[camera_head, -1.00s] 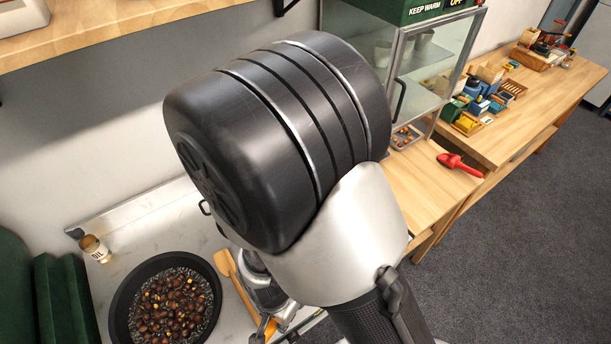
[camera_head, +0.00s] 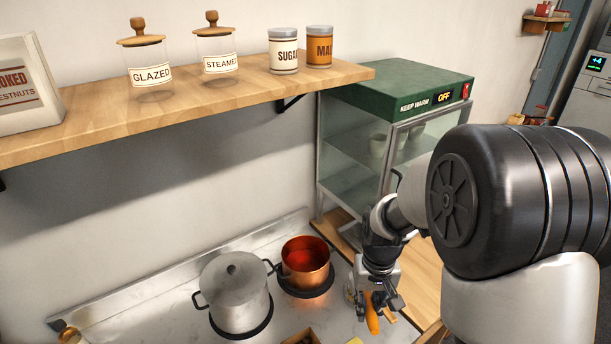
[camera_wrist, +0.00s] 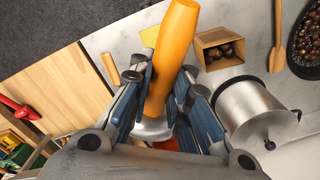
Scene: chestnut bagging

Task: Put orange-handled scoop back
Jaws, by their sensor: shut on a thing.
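The orange-handled scoop (camera_head: 371,314) is in my gripper (camera_head: 378,292), above the right end of the metal counter in the head view. In the wrist view my gripper (camera_wrist: 157,105) is shut on its orange handle (camera_wrist: 172,50), with blue-padded fingers on both sides. Its metal end (camera_wrist: 150,130) shows only partly behind the fingers. The scoop is raised, and I cannot tell its exact height over the counter.
A copper pot (camera_head: 306,266) and a lidded steel pot (camera_head: 234,290) stand just left of my gripper. The glass warming cabinet (camera_head: 345,165) stands behind it. A wooden box of chestnuts (camera_wrist: 219,50) and a red scoop (camera_wrist: 20,108) show in the wrist view.

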